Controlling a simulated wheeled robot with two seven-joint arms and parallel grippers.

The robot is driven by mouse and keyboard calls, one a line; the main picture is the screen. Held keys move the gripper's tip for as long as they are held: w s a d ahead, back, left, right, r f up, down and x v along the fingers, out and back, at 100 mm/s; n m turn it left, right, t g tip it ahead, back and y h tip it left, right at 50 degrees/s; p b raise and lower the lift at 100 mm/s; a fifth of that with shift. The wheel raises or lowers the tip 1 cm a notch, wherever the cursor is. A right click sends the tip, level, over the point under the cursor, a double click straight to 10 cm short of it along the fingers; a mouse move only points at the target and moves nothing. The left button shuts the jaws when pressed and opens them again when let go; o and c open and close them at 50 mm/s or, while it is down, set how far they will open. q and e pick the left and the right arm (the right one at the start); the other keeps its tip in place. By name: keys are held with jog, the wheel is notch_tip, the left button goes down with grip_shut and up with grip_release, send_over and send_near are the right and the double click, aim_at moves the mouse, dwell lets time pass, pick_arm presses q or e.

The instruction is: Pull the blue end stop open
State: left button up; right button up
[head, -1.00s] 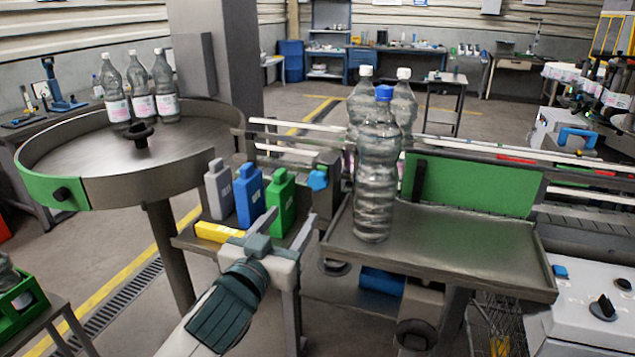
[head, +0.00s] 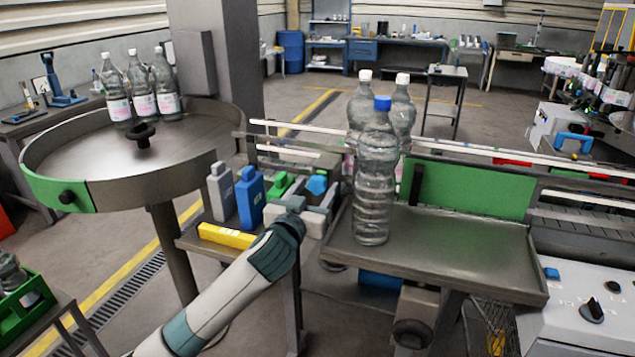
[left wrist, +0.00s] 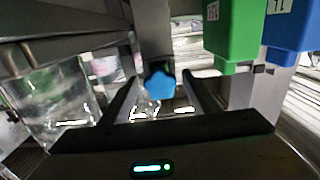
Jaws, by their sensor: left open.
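The blue end stop (head: 317,185) is a small blue knob at the conveyor's end, left of the clear bottles. In the left wrist view the blue end stop (left wrist: 160,84) shows between the two fingers, a little beyond their tips as far as I can tell. My left gripper (head: 318,196) is open, its fingers one on each side of the knob. It also shows in the left wrist view (left wrist: 161,88), with no visible contact on the knob. The right gripper is in neither view.
A clear bottle with a blue cap (head: 376,180) stands on the metal tray (head: 450,255) just right of the gripper. Grey (head: 221,192), blue (head: 250,197) and green (left wrist: 232,35) containers stand close on the left, behind a yellow block (head: 227,236). A round table (head: 190,145) holds labelled bottles.

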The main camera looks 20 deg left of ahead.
pick_arm(q)
jog(key=shift+w, duration=0.75)
grip_shut()
jog(key=s+p, duration=0.2)
jog(key=s, duration=0.8)
jog(key=shift+s+a+p, duration=0.15)
jog(key=shift+s+p, duration=0.05)
jog(key=shift+p, duration=0.2)
grip_release()
jog(key=shift+w, duration=0.1)
